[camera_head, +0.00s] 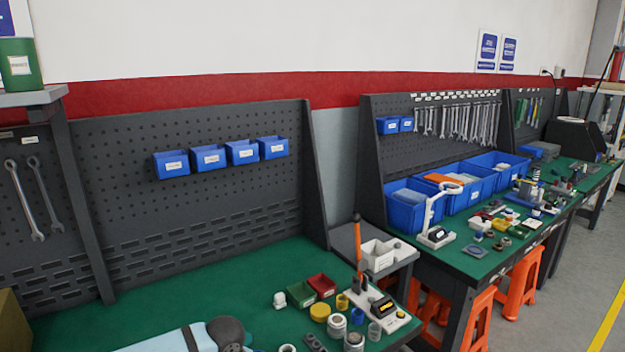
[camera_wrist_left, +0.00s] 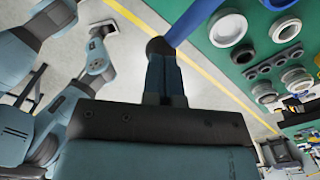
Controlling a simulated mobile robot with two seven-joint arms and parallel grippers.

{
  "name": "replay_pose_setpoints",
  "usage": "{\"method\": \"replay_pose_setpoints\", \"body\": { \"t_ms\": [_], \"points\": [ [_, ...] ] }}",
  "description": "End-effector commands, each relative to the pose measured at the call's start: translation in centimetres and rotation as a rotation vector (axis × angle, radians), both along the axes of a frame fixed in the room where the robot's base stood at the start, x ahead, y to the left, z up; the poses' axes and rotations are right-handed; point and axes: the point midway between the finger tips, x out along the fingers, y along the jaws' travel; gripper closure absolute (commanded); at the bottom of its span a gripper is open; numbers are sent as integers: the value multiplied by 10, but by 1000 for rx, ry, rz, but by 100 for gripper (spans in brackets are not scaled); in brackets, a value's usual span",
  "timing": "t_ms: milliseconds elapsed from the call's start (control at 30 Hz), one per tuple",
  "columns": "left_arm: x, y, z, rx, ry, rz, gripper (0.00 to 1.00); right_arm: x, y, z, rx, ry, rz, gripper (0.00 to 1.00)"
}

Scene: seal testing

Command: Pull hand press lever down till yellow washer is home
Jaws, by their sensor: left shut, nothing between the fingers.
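The hand press (camera_head: 394,312) stands on the near green bench at the lower right of the head view. Its orange lever (camera_head: 358,252) points up, nearly upright. A small yellow ring-like part (camera_head: 342,302) is beside the press; a larger yellow round part (camera_head: 320,312) lies to its left. I cannot tell which is the washer. My left gripper (camera_head: 232,333) is at the bottom of the head view, left of the press and apart from it. In the left wrist view its fingers (camera_wrist_left: 162,47) are shut and empty.
Metal rings (camera_head: 337,325), a red bin (camera_head: 321,286) and a green bin (camera_head: 301,294) crowd the bench around the press. Clear green surface lies left of them. A perforated panel (camera_head: 200,215) with blue bins stands behind. A grey side table (camera_head: 345,240) stands beyond the press.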

Motion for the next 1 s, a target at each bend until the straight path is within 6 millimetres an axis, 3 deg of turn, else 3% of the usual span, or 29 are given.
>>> {"method": "replay_pose_setpoints", "body": {
  "t_ms": [633,1000],
  "points": [
    [-2,-1,-20,0,1,0,100,0,0,-4,0,2,1,47],
    [-3,-2,-22,1,2,-1,100,0,0,-4,0,0,0,47]
  ]
}}
